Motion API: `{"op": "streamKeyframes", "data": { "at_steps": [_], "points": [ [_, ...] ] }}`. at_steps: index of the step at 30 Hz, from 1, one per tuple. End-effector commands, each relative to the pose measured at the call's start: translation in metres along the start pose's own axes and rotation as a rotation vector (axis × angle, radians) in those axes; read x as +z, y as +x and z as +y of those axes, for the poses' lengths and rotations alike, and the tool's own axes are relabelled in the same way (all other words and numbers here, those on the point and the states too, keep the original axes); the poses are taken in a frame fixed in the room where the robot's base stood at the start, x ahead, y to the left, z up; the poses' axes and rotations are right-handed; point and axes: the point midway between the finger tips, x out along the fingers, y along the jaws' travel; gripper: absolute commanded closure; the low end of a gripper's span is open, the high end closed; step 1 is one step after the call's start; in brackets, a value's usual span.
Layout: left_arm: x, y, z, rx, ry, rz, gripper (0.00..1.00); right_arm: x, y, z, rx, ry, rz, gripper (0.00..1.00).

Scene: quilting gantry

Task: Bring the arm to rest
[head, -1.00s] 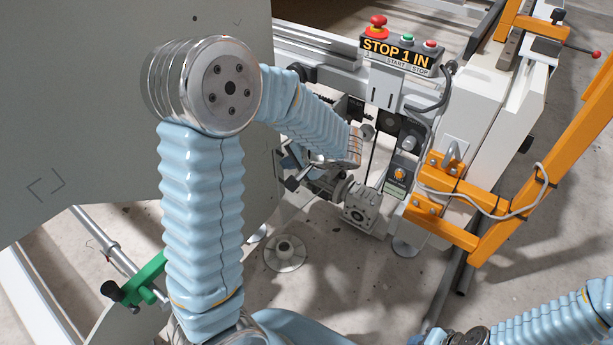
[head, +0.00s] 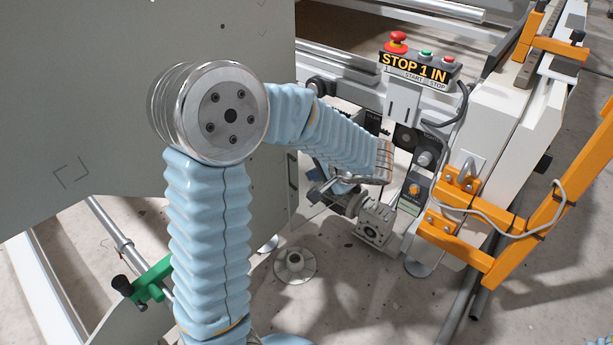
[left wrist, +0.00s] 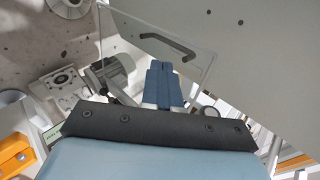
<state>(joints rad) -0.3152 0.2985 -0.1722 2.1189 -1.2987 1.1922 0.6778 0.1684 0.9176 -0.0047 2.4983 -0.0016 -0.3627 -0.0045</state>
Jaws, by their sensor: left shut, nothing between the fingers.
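My left arm, in a light blue ribbed sleeve, bends at a round metal elbow and reaches right in the head view. My left gripper (head: 318,193) is by the machine's low drive unit, partly hidden by my wrist. In the left wrist view its two blue fingers (left wrist: 164,68) lie side by side, shut with nothing between them. Whether it touches anything there, I cannot tell. My right gripper is out of view; only a sliver of blue shows at the head view's bottom right corner.
A control box (head: 418,69) reading "STOP 1 IN", with a red mushroom button (head: 397,41), stands beyond my wrist. A gearbox (head: 375,222) sits low beside it. Orange frame arms (head: 480,232) stand at right. A large grey panel (head: 80,110) fills the left. Bare floor shows below.

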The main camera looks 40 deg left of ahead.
Motion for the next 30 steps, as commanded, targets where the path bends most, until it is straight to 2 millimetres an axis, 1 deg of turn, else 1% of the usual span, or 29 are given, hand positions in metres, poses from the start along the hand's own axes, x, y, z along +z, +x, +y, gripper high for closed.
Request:
{"op": "streamKeyframes", "data": {
  "at_steps": [1,3,6,9,12,15,18,20,22,23,25,26,27,29,30],
  "points": [
    [-0.001,-0.013,-0.001,0.0,0.0,0.006,1.0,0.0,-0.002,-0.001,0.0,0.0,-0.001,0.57],
    [-0.001,-0.028,-0.001,0.0,0.0,0.005,1.0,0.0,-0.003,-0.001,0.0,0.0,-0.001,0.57],
    [-0.001,-0.046,0.0,0.001,0.001,0.005,1.0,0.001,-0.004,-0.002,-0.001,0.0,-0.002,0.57],
    [-0.001,-0.059,0.0,0.001,0.001,0.003,1.0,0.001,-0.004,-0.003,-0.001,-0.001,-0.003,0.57],
    [-0.001,-0.067,0.0,0.0,0.002,0.002,1.0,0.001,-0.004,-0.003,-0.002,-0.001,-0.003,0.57],
    [-0.001,-0.069,0.0,0.0,0.001,0.002,1.0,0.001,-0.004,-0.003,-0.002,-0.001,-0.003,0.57],
    [0.0,-0.069,0.002,0.004,0.004,0.0,1.0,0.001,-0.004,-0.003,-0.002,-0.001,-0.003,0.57],
    [0.0,-0.066,0.008,0.024,0.016,-0.004,1.0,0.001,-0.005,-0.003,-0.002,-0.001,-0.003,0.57],
    [0.001,-0.057,0.028,0.084,0.053,-0.014,1.0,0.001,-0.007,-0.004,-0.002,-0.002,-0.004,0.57],
    [0.002,-0.051,0.041,0.125,0.074,-0.019,1.0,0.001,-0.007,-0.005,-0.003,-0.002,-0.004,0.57],
    [0.008,-0.037,0.083,0.258,0.132,-0.039,1.0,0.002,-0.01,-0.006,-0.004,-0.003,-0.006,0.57],
    [0.012,-0.031,0.105,0.33,0.155,-0.048,1.0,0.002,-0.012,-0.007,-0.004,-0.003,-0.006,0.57],
    [0.019,-0.024,0.138,0.439,0.18,-0.06,1.0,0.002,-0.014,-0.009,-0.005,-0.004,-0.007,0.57],
    [0.033,-0.017,0.189,0.619,0.194,-0.079,1.0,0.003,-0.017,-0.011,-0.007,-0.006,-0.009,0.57],
    [0.043,-0.015,0.223,0.743,0.181,-0.09,1.0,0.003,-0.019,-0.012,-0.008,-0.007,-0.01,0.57]
  ]
}}
